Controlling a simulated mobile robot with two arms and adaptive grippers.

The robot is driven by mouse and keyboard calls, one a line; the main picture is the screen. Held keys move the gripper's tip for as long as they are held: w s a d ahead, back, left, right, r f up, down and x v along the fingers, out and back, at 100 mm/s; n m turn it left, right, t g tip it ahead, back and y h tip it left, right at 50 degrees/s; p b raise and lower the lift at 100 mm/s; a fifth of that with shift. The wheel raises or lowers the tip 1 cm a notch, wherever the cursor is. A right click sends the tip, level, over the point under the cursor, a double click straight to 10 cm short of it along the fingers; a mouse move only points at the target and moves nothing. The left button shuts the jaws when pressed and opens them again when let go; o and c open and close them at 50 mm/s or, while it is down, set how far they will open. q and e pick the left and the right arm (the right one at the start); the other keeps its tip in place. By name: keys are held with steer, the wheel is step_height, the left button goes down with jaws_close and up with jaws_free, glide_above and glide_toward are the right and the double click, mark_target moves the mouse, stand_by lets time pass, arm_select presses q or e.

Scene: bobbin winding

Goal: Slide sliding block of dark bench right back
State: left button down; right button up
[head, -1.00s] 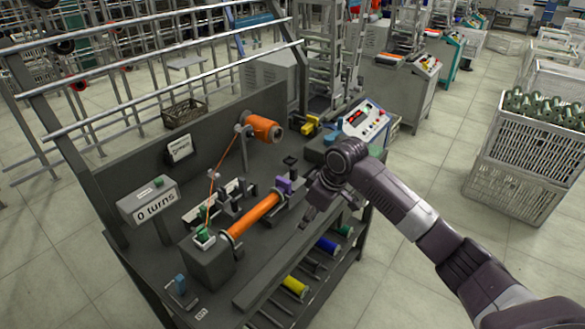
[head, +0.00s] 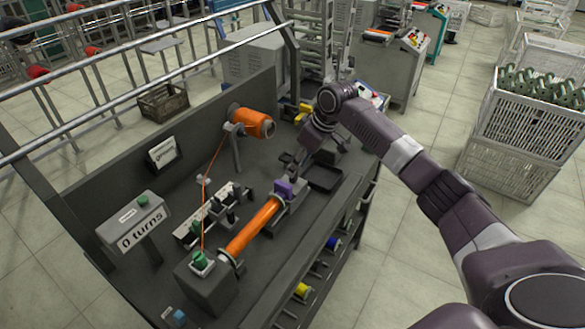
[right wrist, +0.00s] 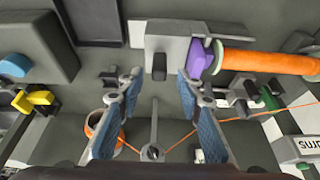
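The dark bench (head: 262,295) holds a bobbin with orange thread (head: 252,228). A purple piece (head: 284,189) touches the bobbin's back right end. It sits on a light grey block, apparently the sliding block, which shows better in the right wrist view (right wrist: 178,28) with a dark upright part (right wrist: 159,66). My right gripper (head: 293,172) is low over the bench, just behind the purple piece. In the right wrist view its blue-padded fingers (right wrist: 157,82) are apart, with the dark part between their tips; contact is unclear. My left gripper is out of view.
An orange spool (head: 250,122) stands behind, its thread running to a green piece (head: 201,258). A dark tray (head: 325,178) lies right of the gripper. A "0 turns" display (head: 138,238) stands at left. Slotted back hardware (head: 222,200) is close behind the bobbin.

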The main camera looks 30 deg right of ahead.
steer(key=x, duration=0.3)
steer(key=shift+w+a+f, duration=0.1)
steer(key=shift+w+f, duration=0.1)
steer(key=shift+f, duration=0.25)
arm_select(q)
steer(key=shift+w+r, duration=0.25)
arm_select(e)
jaws_close()
